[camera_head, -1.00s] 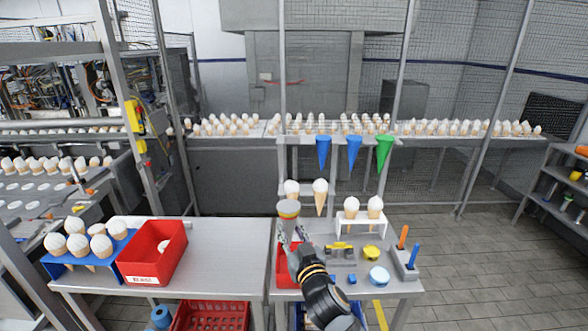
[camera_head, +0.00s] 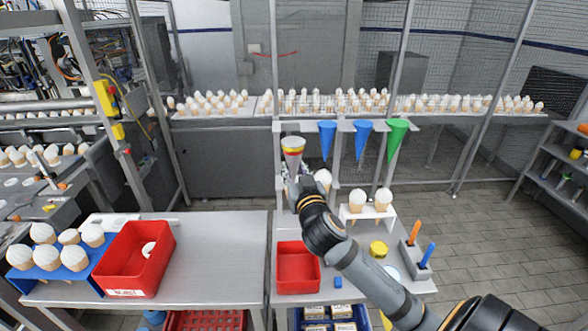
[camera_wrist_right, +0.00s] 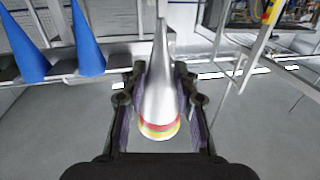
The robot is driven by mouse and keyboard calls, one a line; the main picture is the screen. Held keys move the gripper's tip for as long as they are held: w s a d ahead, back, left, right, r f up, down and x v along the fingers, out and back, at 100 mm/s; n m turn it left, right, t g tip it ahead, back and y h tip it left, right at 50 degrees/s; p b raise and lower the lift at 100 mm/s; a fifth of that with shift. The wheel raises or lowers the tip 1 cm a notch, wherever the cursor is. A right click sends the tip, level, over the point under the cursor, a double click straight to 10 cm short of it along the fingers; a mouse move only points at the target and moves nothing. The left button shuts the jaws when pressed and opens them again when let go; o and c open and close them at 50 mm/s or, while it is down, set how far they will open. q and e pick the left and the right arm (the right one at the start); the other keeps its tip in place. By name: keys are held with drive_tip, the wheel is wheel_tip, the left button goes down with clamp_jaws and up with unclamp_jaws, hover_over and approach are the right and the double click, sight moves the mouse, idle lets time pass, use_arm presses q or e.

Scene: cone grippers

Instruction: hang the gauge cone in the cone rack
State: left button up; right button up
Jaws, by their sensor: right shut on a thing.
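The gauge cone (camera_head: 293,146) is silvery with a red and a yellow band near its wide end. It is upright, tip down, in the head view. My right gripper (camera_head: 291,184) is shut on it, with a finger on each side in the right wrist view (camera_wrist_right: 160,100). The cone rack (camera_head: 345,126) holds two blue cones and a green cone (camera_head: 397,138) in a row. The gauge cone is at the rack's left end, left of the nearer blue cone (camera_head: 327,138). I cannot tell whether it touches the rack. My left gripper is out of view.
A white stand (camera_head: 367,215) with two cones, a red bin (camera_head: 297,268) and a tool holder (camera_head: 414,256) stand on the table below. The left table has a clear stretch (camera_head: 220,255).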

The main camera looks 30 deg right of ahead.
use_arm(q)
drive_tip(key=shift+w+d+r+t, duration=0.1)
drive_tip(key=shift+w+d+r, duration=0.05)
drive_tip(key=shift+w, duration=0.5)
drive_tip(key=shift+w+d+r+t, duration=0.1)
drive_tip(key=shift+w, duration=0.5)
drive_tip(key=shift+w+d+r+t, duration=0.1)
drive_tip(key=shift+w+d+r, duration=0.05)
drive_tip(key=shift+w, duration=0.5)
use_arm(e)
drive_tip(key=d+x, duration=0.1)
drive_tip(key=x, duration=0.9)
drive_tip(key=shift+s+d+f, duration=0.25)
drive_tip(key=shift+d, duration=0.15)
drive_tip(key=shift+d, duration=0.1)
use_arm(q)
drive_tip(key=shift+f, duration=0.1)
use_arm(e)
drive_tip(key=shift+d+x, duration=0.15)
drive_tip(key=shift+x, duration=0.8)
drive_tip(key=shift+d+x, duration=0.15)
drive_tip(key=shift+x, duration=0.8)
drive_tip(key=shift+s, duration=0.1)
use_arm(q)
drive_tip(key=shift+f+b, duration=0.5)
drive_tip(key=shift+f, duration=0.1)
use_arm(e)
drive_tip(key=shift+f, duration=0.6)
drive_tip(key=o, duration=1)
